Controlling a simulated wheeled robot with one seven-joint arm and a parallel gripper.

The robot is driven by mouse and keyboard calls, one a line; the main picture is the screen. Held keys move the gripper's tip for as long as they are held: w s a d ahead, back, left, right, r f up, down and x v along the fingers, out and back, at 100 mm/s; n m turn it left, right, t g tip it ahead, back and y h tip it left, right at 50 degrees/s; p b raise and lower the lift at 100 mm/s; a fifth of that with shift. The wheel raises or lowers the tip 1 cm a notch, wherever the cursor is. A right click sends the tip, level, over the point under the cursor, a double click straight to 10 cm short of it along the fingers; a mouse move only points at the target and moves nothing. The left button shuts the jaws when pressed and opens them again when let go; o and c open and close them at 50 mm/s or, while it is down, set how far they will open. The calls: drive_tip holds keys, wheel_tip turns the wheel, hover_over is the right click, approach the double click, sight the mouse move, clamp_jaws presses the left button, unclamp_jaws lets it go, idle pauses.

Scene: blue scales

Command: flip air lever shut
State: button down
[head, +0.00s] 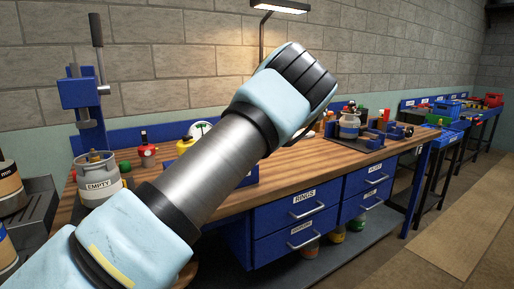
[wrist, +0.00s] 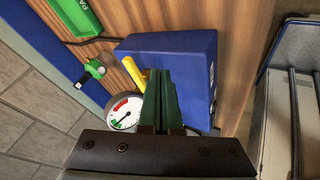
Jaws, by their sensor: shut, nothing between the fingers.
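The air lever (wrist: 134,76) is a yellow handle in the wrist view, at the left side of a blue box (wrist: 190,58). It slants from upper left down toward my fingers. A round white gauge (wrist: 124,112) with red and green marks sits just below it. My gripper (wrist: 163,82) has its dark green fingers together and empty, right beside the lever and over the blue box's edge. I cannot tell whether they touch the lever, whose lower end is partly hidden by them. In the head view my arm hides the gripper and the lever.
A green fitting (wrist: 95,69) is left of the lever, and a green bin (wrist: 76,16) is at upper left. On the wooden bench (head: 225,200) stand an EMPTY pot (head: 98,184), a red bottle (head: 146,153) and a blue press (head: 82,92). A fixture (head: 350,122) stands at right.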

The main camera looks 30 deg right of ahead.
drive_tip(key=b+v, duration=0.1)
drive_tip(key=v, duration=0.7)
drive_tip(key=shift+d+r, duration=0.2)
drive_tip(key=shift+d, duration=0.3)
drive_tip(key=shift+w, duration=0.1)
